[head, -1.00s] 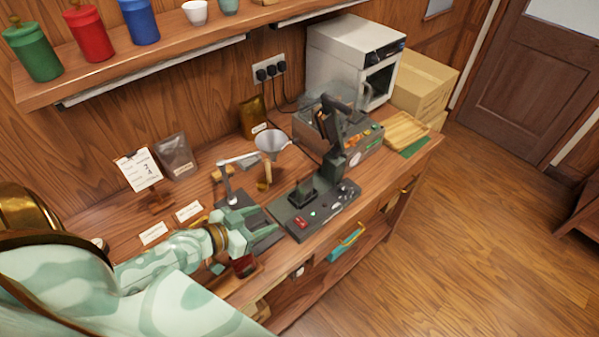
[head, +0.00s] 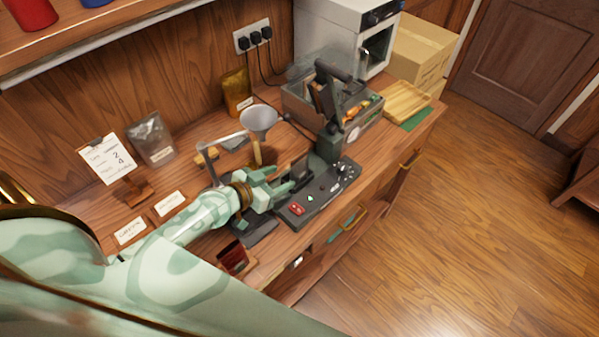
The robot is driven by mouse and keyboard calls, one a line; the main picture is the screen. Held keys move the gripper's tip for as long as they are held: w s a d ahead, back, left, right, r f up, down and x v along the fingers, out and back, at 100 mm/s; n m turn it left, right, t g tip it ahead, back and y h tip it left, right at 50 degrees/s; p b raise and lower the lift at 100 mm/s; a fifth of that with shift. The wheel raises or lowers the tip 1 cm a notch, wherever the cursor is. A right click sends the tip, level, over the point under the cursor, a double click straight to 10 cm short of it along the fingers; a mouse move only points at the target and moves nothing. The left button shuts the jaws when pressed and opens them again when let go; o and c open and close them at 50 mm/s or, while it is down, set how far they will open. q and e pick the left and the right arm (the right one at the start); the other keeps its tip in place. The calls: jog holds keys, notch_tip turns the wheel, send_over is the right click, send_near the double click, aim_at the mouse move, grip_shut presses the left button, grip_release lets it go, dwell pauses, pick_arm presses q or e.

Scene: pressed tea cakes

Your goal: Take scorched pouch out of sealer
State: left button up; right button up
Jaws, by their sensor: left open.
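The sealer (head: 325,194) is a dark machine on the bench with a red button, a green mark and knobs on its base. Its hinged arm (head: 333,72) stands raised at the back. A dark upright piece (head: 299,167) sits on the left part of its base; I cannot tell whether it is the scorched pouch or part of the machine. My left gripper (head: 287,187) is open and empty at the sealer's left edge, its fingers pointing towards the dark piece. I cannot tell whether they touch it. My right gripper is not in view.
A grey box of coloured items (head: 362,125) stands behind the sealer. A dark red block (head: 233,257) lies near the front edge. Label cards (head: 131,231) and a grey pouch (head: 151,139) are at left.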

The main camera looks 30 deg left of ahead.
aim_at(291, 173)
pick_arm(q)
jog(key=shift+x, duration=0.95)
jog(key=x, duration=0.5)
jog(key=shift+w+b, duration=0.15)
jog(key=shift+b, duration=0.15)
jog(key=shift+c, duration=1.2)
jog(key=c, duration=0.8)
